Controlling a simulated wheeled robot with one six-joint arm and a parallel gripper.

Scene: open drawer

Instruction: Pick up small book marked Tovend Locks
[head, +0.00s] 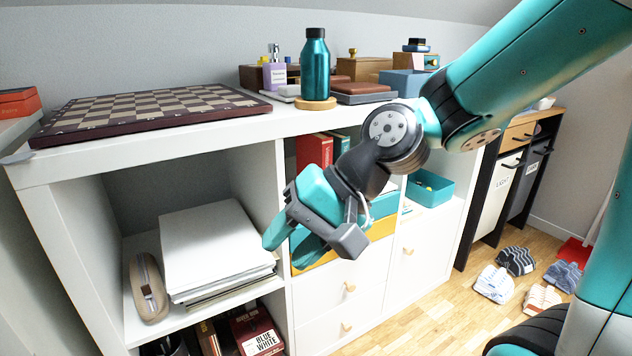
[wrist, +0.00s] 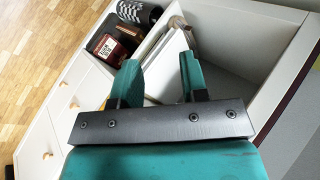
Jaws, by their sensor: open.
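I cannot read the name Tovend Locks on any book in either view. Red books (head: 313,152) stand in the middle cubby, partly hidden by my arm. My gripper (head: 284,243) is open and empty in front of the shelf, near its middle divider. Its two teal fingers (wrist: 160,65) show apart in the wrist view.
A stack of white paper (head: 215,245) and a tan case (head: 149,288) lie in the left cubby. A chessboard (head: 150,108), a teal bottle (head: 315,65) and boxes stand on top. White drawers (head: 340,292) are below the middle cubby. Slippers (head: 515,260) lie on the floor at right.

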